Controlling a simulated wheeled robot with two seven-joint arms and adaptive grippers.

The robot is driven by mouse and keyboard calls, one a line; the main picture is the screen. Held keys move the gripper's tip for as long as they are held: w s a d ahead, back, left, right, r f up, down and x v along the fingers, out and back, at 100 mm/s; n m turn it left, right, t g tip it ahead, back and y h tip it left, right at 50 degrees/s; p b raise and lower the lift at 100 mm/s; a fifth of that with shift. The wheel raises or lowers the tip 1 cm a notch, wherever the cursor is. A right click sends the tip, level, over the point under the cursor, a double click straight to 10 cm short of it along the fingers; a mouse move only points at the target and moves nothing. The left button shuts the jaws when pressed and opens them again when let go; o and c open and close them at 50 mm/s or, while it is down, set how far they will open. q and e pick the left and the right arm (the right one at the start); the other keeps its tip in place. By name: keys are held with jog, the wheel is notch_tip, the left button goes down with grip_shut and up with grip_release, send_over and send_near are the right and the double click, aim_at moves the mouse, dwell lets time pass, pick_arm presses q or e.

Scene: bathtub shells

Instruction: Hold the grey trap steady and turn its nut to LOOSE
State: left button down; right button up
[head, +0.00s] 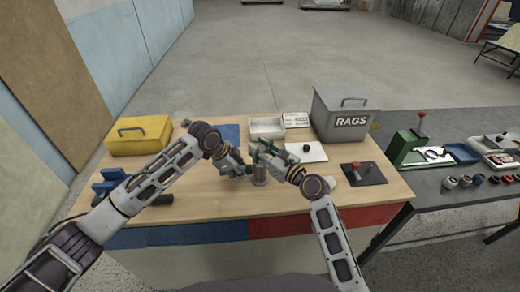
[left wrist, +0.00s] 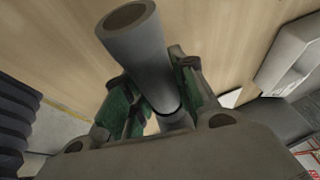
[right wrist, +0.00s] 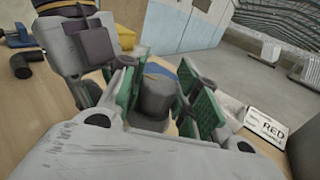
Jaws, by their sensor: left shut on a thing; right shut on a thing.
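The grey trap (head: 260,178) stands upright near the middle of the wooden bench, between my two grippers. In the left wrist view its grey tube (left wrist: 135,45) runs between the green finger pads. My left gripper (head: 247,171) is shut on the trap's body from the left, low down. My right gripper (head: 259,149) is shut at the trap's top from the right, above the left one. In the right wrist view its green pads sit on either side of the grey nut (right wrist: 155,97), which has a small yellowish mark on top. I cannot read any LOOSE marking.
Behind stand a white tray (head: 267,129), a white card (head: 296,119) and the grey RAGS box (head: 345,115). A yellow toolbox (head: 140,136) is at the left. The front strip of the bench is mostly clear.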

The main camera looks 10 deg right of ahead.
pick_arm(q)
jog(key=shift+d, duration=0.15)
pick_arm(e)
jog(key=shift+f+m+t+h, duration=0.1)
jog(key=shift+m+t+h, duration=0.35)
jog(key=shift+h, duration=0.25)
jog(key=o, duration=1.1)
jog(key=shift+s+d, duration=0.1)
jog(key=shift+s, duration=0.05)
jog(key=shift+v, duration=5.85)
pick_arm(q)
jog(key=c, duration=1.1)
grip_release()
